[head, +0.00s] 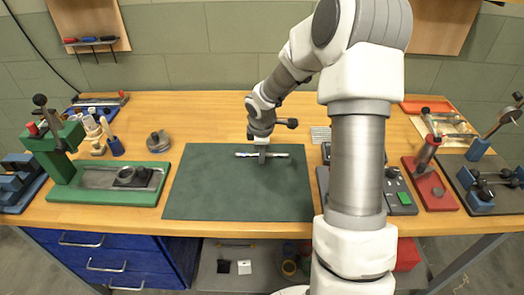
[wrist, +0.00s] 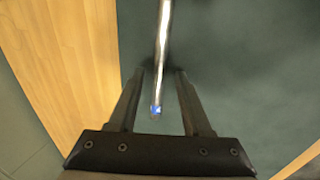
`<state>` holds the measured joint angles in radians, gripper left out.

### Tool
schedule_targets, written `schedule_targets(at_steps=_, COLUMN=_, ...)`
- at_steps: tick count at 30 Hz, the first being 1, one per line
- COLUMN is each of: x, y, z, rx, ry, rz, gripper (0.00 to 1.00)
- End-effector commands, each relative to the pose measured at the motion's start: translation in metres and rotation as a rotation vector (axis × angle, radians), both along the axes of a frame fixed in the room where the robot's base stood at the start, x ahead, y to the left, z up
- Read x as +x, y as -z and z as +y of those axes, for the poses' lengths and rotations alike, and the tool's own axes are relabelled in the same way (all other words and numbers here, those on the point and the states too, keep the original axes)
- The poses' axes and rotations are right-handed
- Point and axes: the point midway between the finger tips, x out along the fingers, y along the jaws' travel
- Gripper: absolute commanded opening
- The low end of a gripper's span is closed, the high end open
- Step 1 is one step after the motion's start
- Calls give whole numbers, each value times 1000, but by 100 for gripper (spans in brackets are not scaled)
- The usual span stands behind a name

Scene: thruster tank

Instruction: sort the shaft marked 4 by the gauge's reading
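A slim silver shaft (head: 277,155) lies level at the green mat (head: 210,190), near the mat's back edge. In the wrist view the shaft (wrist: 164,40) runs from the top edge down between the fingers and ends in a small blue patch. My gripper (head: 262,156) points down at the shaft's middle. In the wrist view my gripper (wrist: 160,75) has its two fingers apart, one each side of the shaft, with a gap showing on both sides. I cannot tell which device is the gauge.
A green press-like stand (head: 85,175) is left of the mat. A round grey piece (head: 158,142) lies behind it. A grey box with a green button (head: 403,198), a red stand (head: 428,180) and blue holders (head: 480,200) are at right. My arm hides part of the right side. Most of the mat is clear.

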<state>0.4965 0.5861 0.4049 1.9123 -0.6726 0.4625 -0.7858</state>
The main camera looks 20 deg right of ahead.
Motion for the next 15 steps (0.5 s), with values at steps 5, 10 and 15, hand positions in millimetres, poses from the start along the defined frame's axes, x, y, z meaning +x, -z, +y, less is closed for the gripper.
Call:
schedule_targets(at_steps=5, x=-3, y=0, z=1, rx=1, ry=1, rz=6, gripper=54)
schedule_targets(at_steps=10, x=-7, y=-22, z=2, rx=0, ry=3, rz=3, gripper=54)
schedule_targets(at_steps=15, x=-18, y=-61, z=6, rx=-2, ry=3, rz=0, gripper=54)
